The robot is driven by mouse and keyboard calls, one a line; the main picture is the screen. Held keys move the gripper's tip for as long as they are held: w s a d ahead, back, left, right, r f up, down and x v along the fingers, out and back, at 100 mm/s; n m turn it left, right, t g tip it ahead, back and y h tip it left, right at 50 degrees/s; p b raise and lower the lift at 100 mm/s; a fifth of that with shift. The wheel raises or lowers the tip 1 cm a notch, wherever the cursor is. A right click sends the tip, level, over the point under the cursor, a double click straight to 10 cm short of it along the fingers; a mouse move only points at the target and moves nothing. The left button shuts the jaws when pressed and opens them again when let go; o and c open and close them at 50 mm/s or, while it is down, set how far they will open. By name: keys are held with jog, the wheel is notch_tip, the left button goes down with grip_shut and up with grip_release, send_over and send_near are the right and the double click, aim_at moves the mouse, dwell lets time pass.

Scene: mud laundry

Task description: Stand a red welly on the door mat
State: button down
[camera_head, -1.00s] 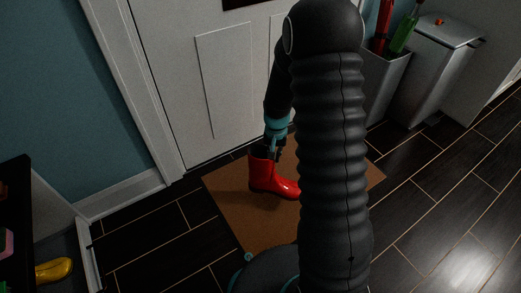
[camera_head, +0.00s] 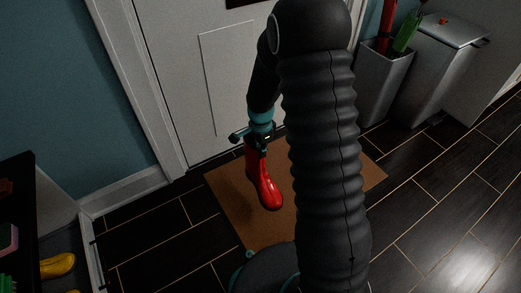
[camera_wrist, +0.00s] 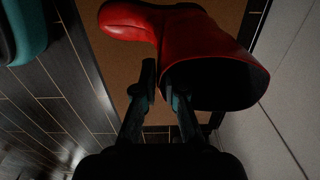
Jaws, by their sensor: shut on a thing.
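A red welly (camera_head: 264,186) is over the brown door mat (camera_head: 231,208) in front of the door. Its toe points toward the bottom of the head view. My gripper (camera_head: 262,146) is at the top of its shaft. In the wrist view my gripper (camera_wrist: 164,90) is shut on the rim of the red welly (camera_wrist: 212,36), with one finger inside the dark opening and one outside. The door mat (camera_wrist: 119,66) shows behind the boot. I cannot tell whether the sole touches the mat. My arm hides the mat's middle.
The white door (camera_head: 225,80) stands close behind the boot. A grey stand (camera_head: 380,85) holding red and green umbrellas and a grey bin (camera_head: 440,70) are at the right. A dark shelf with a yellow welly (camera_head: 57,266) is at the left. Floor at right is clear.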

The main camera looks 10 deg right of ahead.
aim_at(261, 166)
jog(key=shift+f+b, duration=2)
jog(key=shift+f, duration=1.15)
jog(key=shift+s, duration=0.15)
jog(key=shift+f, duration=0.15)
jog(key=shift+f, duration=1.25)
